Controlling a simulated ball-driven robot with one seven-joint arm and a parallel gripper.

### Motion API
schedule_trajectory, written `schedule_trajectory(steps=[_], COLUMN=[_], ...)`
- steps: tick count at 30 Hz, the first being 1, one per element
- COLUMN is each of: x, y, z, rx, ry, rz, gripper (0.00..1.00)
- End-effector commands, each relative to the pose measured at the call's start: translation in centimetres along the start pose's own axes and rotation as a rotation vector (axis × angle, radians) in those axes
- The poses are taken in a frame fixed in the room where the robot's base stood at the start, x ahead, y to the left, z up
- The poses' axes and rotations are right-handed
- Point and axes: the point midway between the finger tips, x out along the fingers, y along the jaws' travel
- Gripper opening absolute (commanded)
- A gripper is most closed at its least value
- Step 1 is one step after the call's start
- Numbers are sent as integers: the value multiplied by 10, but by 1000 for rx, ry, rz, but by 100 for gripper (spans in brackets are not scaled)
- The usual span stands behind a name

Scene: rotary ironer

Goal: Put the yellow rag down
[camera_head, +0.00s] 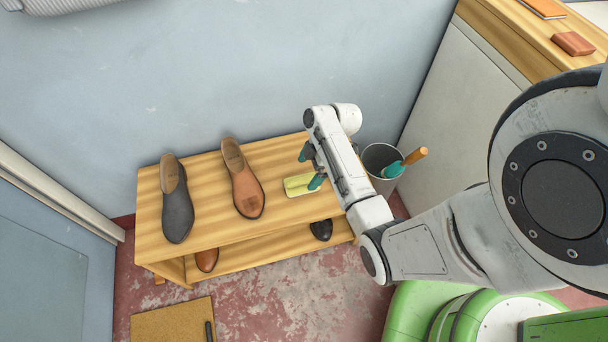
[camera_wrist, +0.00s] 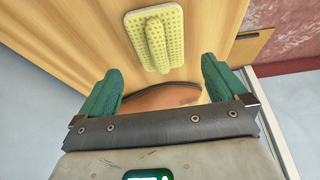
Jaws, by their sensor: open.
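The yellow rag (camera_head: 296,186) lies on the top of the wooden shoe bench (camera_head: 280,152), at its right part. In the wrist view the rag (camera_wrist: 135,36) is dotted, with a raised ridge along its middle, and lies flat on the wood. My gripper (camera_head: 311,167) is over the bench beside the rag, its teal fingers spread. In the wrist view my gripper (camera_wrist: 160,88) is open, with nothing held between the fingers, and the rag shows beyond the fingertips. The exact height of the fingers above the bench is hard to tell.
A brown shoe (camera_head: 243,182) and a dark grey shoe (camera_head: 176,205) stand on the bench to the left. More shoes sit on the lower shelf. A grey bin (camera_head: 376,157) holding a teal-and-orange-handled tool stands right of the bench. A cork mat (camera_head: 165,326) lies on the floor.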

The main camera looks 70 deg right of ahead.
Motion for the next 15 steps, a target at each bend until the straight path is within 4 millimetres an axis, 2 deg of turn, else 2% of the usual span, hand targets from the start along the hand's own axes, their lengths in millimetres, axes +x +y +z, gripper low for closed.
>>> schedule_trajectory(steps=[1,6,12,15], x=[-14,-44,-63,-63], y=[0,0,0,-6], z=[-1,-1,0,-6], rx=[0,0,0,10], ry=[0,0,0,-9], rz=[3,1,0,-8], gripper=[99,99,99,99])
